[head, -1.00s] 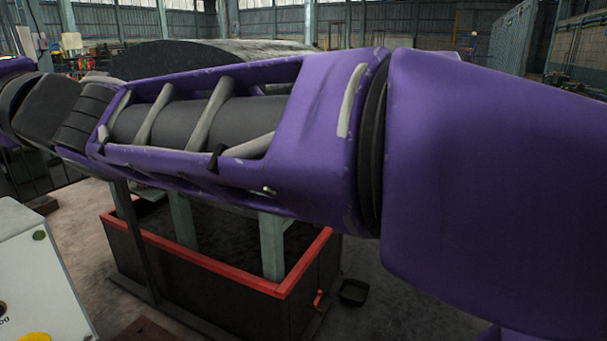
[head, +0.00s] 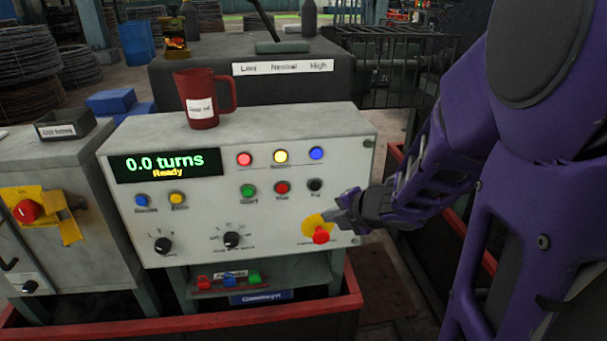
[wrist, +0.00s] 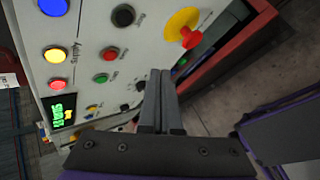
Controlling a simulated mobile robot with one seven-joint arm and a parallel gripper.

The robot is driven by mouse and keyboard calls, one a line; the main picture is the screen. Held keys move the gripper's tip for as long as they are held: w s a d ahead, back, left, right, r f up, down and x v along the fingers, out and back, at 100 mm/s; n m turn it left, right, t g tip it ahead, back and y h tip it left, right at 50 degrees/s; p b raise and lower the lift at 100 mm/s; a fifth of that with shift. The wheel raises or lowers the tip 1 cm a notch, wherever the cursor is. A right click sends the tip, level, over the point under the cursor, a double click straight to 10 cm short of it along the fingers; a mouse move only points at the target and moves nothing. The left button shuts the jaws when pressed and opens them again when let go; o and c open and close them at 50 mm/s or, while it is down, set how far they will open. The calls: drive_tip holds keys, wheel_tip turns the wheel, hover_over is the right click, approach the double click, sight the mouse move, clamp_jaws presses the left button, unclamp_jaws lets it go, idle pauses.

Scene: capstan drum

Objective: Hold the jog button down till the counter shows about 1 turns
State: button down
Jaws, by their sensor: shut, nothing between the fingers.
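The grey control panel (head: 220,265) shows "0.0 turns" and "Ready" on its counter display (head: 166,164). The black jog button (head: 315,185) is at the right end of the green, red and black button row. It also shows at the top of the wrist view (wrist: 123,15), uncovered. My gripper (head: 342,215) is at the panel's right side, below and right of the jog button, beside the red stop button. In the wrist view its fingers (wrist: 160,75) are together and empty, apart from the jog button. Whether they touch the panel, I cannot tell.
A red mushroom button (head: 320,236) on a yellow plate sits just below my gripper. A red mug (head: 202,100) stands on the panel top. Knobs (head: 232,240) are lower on the panel face. A red-edged low wall (head: 190,325) runs in front.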

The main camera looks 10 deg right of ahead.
sight(316, 186)
drive_tip(key=w+p, duration=0.1)
drive_tip(key=w, duration=0.7)
drive_tip(key=shift+w, duration=0.2)
idle(1.8)
drive_tip(key=shift+w+p, duration=0.3)
drive_tip(key=shift+w, duration=0.05)
